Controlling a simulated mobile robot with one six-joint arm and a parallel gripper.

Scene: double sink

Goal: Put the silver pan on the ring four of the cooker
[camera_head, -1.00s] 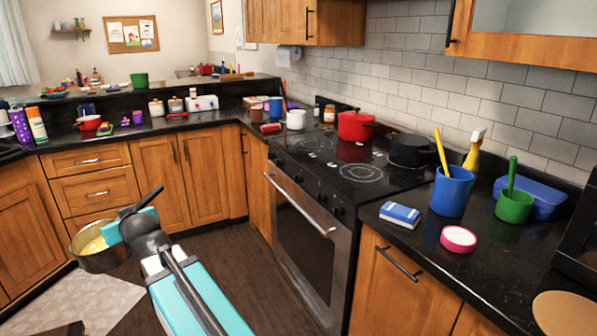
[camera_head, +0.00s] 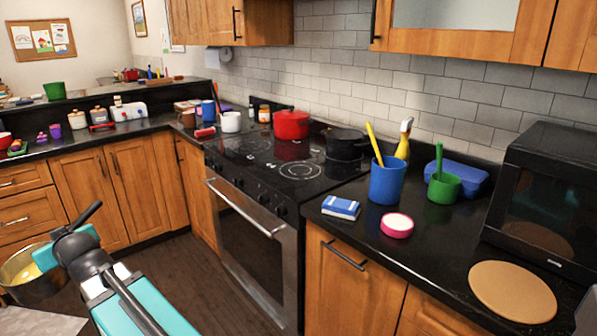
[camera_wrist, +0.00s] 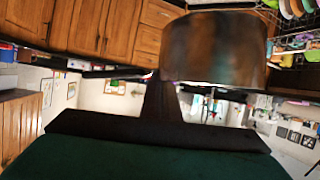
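The silver pan (camera_head: 38,286) is at the lower left of the head view, with something yellow inside. My gripper (camera_head: 62,250) is shut on its dark handle and holds it in the air over the floor, left of the cooker. The pan's side (camera_wrist: 213,48) and its handle also show in the wrist view, blurred. The cooker (camera_head: 275,165) has a black glass top. Its front right ring (camera_head: 300,170) and front left ring (camera_head: 252,146) are bare. A red pot (camera_head: 291,125) and a black pot (camera_head: 344,143) stand on its back part. I cannot read ring numbers.
Right of the cooker, the black counter holds a blue-white box (camera_head: 341,207), a pink tub (camera_head: 396,225), a blue cup (camera_head: 386,181), a green pot (camera_head: 443,187) and a microwave (camera_head: 545,200). A white mug (camera_head: 231,122) stands left of the cooker. The oven handle (camera_head: 243,207) sticks out in front.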

